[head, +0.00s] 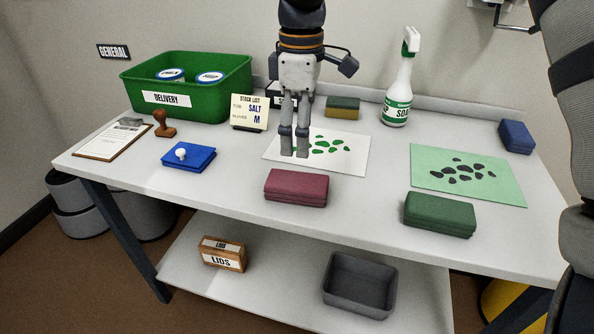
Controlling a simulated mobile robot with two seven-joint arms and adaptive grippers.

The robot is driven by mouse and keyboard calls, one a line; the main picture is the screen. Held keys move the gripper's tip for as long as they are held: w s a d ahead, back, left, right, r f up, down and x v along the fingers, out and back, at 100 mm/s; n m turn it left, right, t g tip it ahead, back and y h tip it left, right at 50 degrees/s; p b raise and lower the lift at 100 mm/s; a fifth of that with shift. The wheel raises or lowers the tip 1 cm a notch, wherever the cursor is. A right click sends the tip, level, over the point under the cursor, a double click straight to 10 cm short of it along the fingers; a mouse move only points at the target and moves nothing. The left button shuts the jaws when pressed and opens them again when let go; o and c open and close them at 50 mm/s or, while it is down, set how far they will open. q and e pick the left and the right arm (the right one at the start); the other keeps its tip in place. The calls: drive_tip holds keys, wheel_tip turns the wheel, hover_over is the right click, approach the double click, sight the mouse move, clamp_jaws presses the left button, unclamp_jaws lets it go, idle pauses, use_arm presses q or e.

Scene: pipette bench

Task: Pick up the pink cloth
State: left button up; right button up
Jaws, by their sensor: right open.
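The pink cloth (296,188) is a folded, dark pink block lying near the front middle of the white table. My right gripper (295,152) hangs fingers-down from the top of the head view, just behind the cloth in the picture. It is open and nothing shows between its fingers. It appears over the left part of a white sheet with green spots (350,160), apart from the cloth. My left gripper is not in view.
A green folded cloth (438,215) lies to the right, by a green sheet with dark spots (505,185). The green delivery bin (210,105), stock card (249,113), sponge (342,107) and spray bottle (398,95) stand behind.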

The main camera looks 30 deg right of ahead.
sight(297, 180)
drive_tip(key=f, duration=0.7)
drive_tip(key=a+f, duration=0.1)
drive_tip(key=f, duration=0.3)
drive_tip(key=shift+s+f, duration=0.2)
drive_tip(key=shift+s, duration=0.1)
drive_tip(key=c, duration=1.2)
